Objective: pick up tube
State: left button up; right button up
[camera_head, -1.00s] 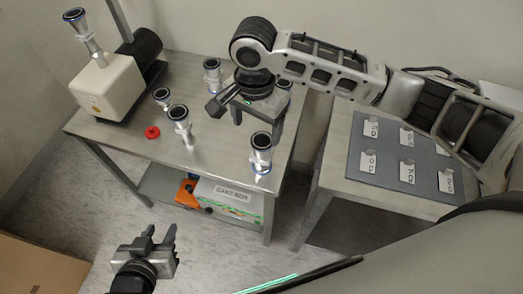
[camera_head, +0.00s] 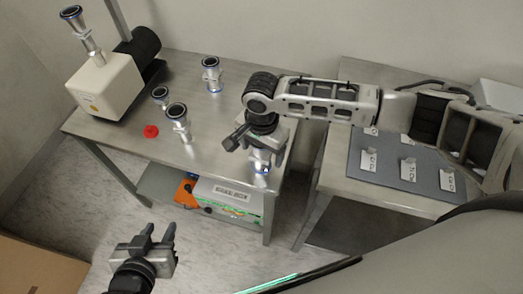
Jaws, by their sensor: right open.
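Several metal tubes with dark-rimmed flared tops stand on the steel table. One tube (camera_head: 212,75) is at the back middle, a smaller one (camera_head: 161,97) is left of centre, and another (camera_head: 179,121) is near the middle. A further tube (camera_head: 261,162) stands near the front right corner, with its top hidden behind my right gripper. My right gripper (camera_head: 258,150) is open over this corner tube; I cannot tell whether its fingers are around it. My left gripper (camera_head: 158,234) is open and empty, low in front of the table, over the floor.
A white pump body (camera_head: 105,85) with a tube on top stands at the table's back left. A red cap (camera_head: 151,131) lies on the steel table (camera_head: 140,150). A side table at right bears a grey mat (camera_head: 425,180) with labelled cards. A box (camera_head: 225,195) and orange item sit on the lower shelf.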

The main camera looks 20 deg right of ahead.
jog(key=c, duration=1.2)
jog(key=shift+r, duration=0.1)
